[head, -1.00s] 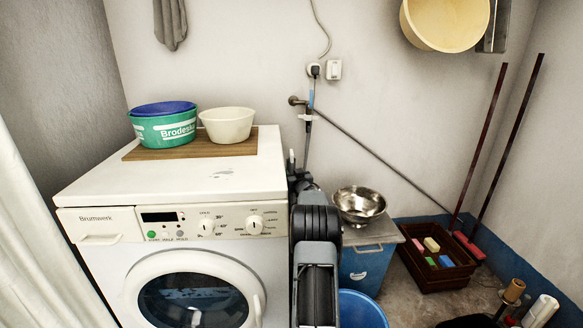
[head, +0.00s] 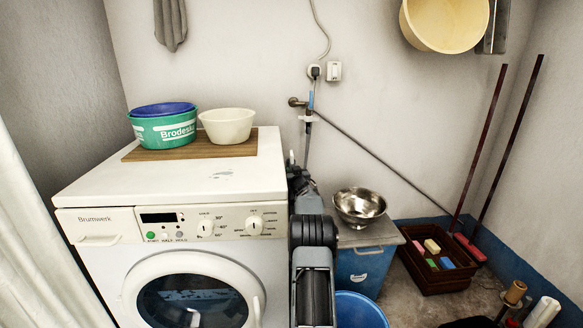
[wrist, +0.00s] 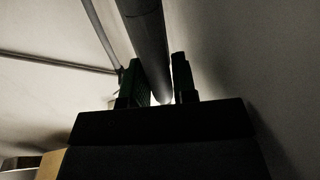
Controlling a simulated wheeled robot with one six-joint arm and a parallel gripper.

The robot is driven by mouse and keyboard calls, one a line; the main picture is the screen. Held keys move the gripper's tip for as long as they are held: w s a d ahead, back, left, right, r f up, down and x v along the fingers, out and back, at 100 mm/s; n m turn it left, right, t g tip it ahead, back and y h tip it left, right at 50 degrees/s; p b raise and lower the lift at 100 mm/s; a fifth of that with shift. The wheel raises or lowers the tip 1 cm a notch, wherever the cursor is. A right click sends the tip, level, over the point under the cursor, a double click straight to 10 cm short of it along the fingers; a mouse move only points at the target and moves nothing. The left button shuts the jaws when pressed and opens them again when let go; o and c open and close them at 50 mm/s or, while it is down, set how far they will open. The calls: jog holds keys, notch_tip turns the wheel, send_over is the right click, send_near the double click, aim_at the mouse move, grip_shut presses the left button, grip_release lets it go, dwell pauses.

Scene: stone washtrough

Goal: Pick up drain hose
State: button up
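The drain hose appears to be the thick grey tube (wrist: 148,40) that runs down from the top of the wrist view between the fingers of my gripper (wrist: 160,85). The fingers stand apart, one on each side of the tube, with a bright gap beside the right finger. The left finger is close to the tube; I cannot tell whether it touches. In the head view my arm reaches back along the right side of the washing machine (head: 170,186). There my fingers and the hose between them cannot be made out clearly.
A tap (head: 297,102) with a thin hose and a slanting pipe (head: 370,150) is on the back wall. Basins (head: 228,126) stand on the machine. A metal bowl (head: 360,204) sits on a blue box (head: 362,268).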

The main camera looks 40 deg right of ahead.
grip_shut()
jog(key=shift+r, duration=0.1)
jog(key=r+p, duration=0.2)
jog(key=r, duration=0.2)
jog(key=r+p, duration=0.2)
jog(key=r, duration=0.2)
jog(key=r+p, duration=0.2)
jog(key=r, duration=0.2)
jog(key=shift+s+a+r, duration=0.1)
jog(key=shift+s+a, duration=0.2)
jog(key=shift+s, duration=0.05)
jog(key=v, duration=1.4)
notch_tip(320, 180, up, 11)
jog(key=p, duration=0.9)
jog(key=shift+r, duration=0.15)
